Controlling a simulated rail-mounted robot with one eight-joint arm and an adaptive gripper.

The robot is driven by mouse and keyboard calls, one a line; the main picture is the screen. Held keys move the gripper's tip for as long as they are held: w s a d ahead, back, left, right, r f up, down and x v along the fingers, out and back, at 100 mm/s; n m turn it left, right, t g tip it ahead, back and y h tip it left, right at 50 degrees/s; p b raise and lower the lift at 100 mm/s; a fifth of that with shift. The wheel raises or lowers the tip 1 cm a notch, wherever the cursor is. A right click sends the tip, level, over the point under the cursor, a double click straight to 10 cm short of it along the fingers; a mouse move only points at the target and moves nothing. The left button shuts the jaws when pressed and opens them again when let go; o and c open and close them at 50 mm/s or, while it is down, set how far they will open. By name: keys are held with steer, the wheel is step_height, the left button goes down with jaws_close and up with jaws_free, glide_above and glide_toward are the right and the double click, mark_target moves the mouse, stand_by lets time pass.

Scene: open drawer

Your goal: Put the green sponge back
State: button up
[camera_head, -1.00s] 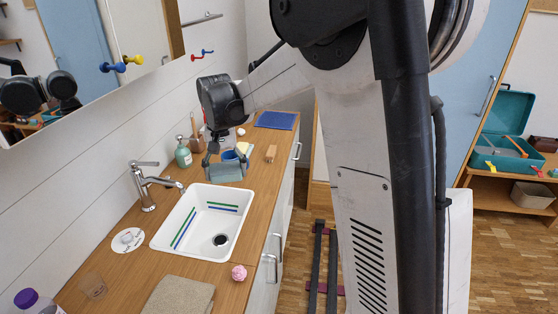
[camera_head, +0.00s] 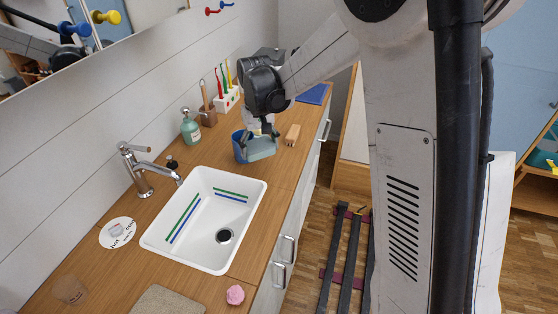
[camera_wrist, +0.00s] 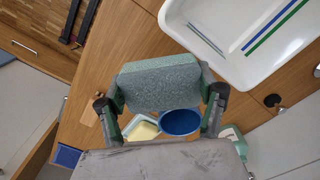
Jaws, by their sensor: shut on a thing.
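My gripper (camera_head: 262,134) is above the counter behind the sink and shut on the green sponge (camera_head: 262,148). In the wrist view the sponge (camera_wrist: 158,83) is a speckled green block held crosswise between the two fingers of my gripper (camera_wrist: 160,95). The sponge appears clear of the counter. Below it in the wrist view is a pale dish (camera_wrist: 119,138) with a yellow piece (camera_wrist: 143,130) on it, partly hidden by my gripper. A blue cup (camera_wrist: 180,122) stands beside the dish. In the head view the cup (camera_head: 239,146) is just left of the sponge, which hides part of it.
The white sink (camera_head: 258,190) is in front, with the tap (camera_head: 138,170) on its left. A soap bottle (camera_head: 190,130), a brush cup (camera_head: 207,117) and a toothbrush stand (camera_head: 228,100) line the wall. A wooden brush (camera_head: 293,134) and blue cloth (camera_head: 315,94) lie at right.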

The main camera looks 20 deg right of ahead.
glide_above(279, 166)
step_height(279, 166, down, 4)
steer(key=shift+f, duration=2)
steer(key=shift+f, duration=0.1)
steer(key=o, duration=1.2)
